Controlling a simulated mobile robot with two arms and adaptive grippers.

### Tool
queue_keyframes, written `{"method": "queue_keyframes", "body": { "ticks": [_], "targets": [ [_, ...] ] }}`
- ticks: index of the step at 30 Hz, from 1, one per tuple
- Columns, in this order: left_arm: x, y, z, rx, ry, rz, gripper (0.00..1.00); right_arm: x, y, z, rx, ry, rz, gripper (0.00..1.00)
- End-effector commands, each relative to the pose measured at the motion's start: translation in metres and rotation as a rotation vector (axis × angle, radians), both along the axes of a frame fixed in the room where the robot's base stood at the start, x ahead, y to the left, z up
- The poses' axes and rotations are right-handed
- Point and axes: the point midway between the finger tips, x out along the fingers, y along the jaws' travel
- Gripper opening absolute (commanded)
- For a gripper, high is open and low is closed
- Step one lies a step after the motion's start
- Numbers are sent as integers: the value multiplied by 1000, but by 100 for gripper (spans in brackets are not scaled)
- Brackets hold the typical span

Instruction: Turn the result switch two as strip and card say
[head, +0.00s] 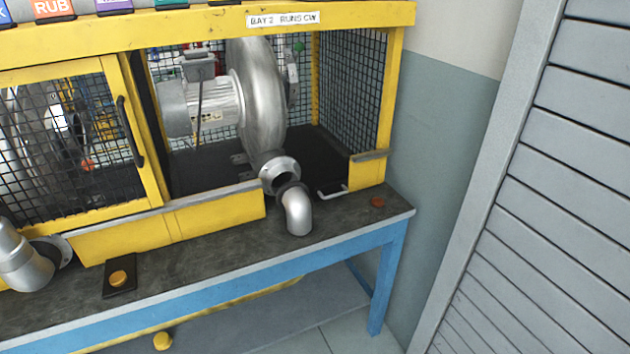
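A white strip (283,20) reading "BAY 2 RUNS CW" is on the yellow top beam. Along the top left edge are coloured plates, one orange and reading "RUB" (53,8); the others are cut off. A black plate with a round orange-yellow knob (118,278) sits on the bench front; I cannot tell whether it is a result switch. A silver blower (262,95) with a motor stands in the open bay under the strip. A small pale tag-like piece (293,75) is at its right, too small to read. Neither gripper is in view.
A yellow mesh door (120,130) closes off the left bay. Metal elbows (298,212) project over the dark bench top (210,245). A grey slatted shutter stands at right.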

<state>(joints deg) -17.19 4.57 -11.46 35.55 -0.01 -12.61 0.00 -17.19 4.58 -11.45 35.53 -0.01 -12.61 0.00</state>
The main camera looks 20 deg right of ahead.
Motion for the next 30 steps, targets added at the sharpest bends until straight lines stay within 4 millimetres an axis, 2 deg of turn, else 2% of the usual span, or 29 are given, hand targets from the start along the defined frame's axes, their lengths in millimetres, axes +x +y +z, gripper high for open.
{"method": "queue_keyframes", "body": {
  "ticks": [17, 23, 30],
  "targets": [
    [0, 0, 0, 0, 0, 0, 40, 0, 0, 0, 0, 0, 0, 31],
    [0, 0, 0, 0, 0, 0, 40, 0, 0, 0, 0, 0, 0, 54],
    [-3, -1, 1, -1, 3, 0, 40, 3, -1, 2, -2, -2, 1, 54]
  ]
}}
